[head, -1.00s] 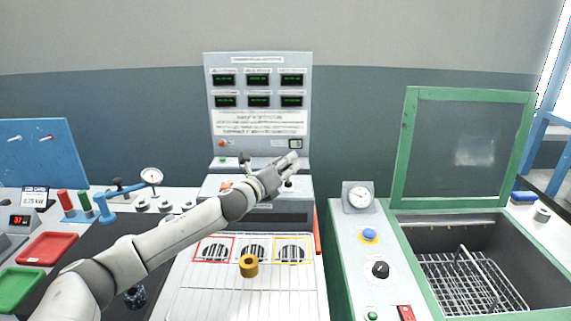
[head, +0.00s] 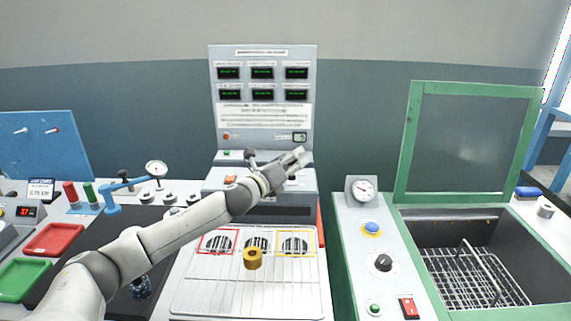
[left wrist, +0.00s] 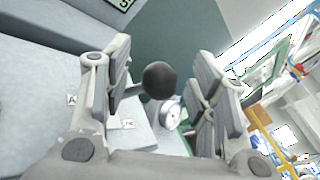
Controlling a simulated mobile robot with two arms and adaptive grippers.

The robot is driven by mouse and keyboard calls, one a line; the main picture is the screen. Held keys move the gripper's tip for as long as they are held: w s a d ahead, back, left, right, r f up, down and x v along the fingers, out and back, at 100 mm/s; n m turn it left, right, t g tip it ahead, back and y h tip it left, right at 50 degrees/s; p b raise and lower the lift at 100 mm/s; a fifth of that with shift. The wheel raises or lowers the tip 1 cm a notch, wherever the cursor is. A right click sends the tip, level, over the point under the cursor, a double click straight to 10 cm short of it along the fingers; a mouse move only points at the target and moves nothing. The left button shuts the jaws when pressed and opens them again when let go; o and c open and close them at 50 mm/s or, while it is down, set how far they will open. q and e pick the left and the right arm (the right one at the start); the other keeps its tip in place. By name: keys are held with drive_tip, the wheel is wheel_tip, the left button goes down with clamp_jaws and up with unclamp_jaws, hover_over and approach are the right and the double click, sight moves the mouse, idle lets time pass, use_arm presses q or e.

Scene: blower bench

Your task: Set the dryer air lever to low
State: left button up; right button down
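The blower unit (head: 262,189) stands mid-picture in the head view, a black-knobbed lever (head: 249,156) standing up at its left. My left gripper (head: 302,158) reaches over the unit's right part and hides some of its front. In the left wrist view my left gripper (left wrist: 160,95) is open, its two fingers well apart. A round black lever knob (left wrist: 160,80) shows in the gap between them, touching neither finger as far as I can see. I cannot tell for sure which lever this knob belongs to. My right gripper is in neither view.
A display panel (head: 262,120) rises behind the unit. A wire rack (head: 250,290) and brass ring (head: 253,259) lie in front. At right are a gauge (head: 363,189), a black dial (head: 384,263) and a green-framed basin (head: 400,235). Red (head: 53,239) and green (head: 24,280) trays are left.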

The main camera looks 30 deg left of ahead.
sight(290, 164)
use_arm(q)
drive_tip(key=shift+s+d+f, duration=0.35)
drive_tip(key=shift+s+f, duration=0.05)
drive_tip(key=shift+f, duration=0.15)
drive_tip(key=s, duration=0.5)
drive_tip(key=shift+s+a+r, duration=0.2)
drive_tip(key=shift+a+r, duration=0.05)
drive_tip(key=shift+r, duration=0.1)
drive_tip(key=shift+s+a+r, duration=0.1)
drive_tip(key=shift+s+a, duration=0.05)
drive_tip(key=shift+s, duration=1.3)
drive_tip(key=shift+s+a+r, duration=0.1)
drive_tip(key=shift+s+a, duration=0.05)
drive_tip(key=shift+s, duration=1.3)
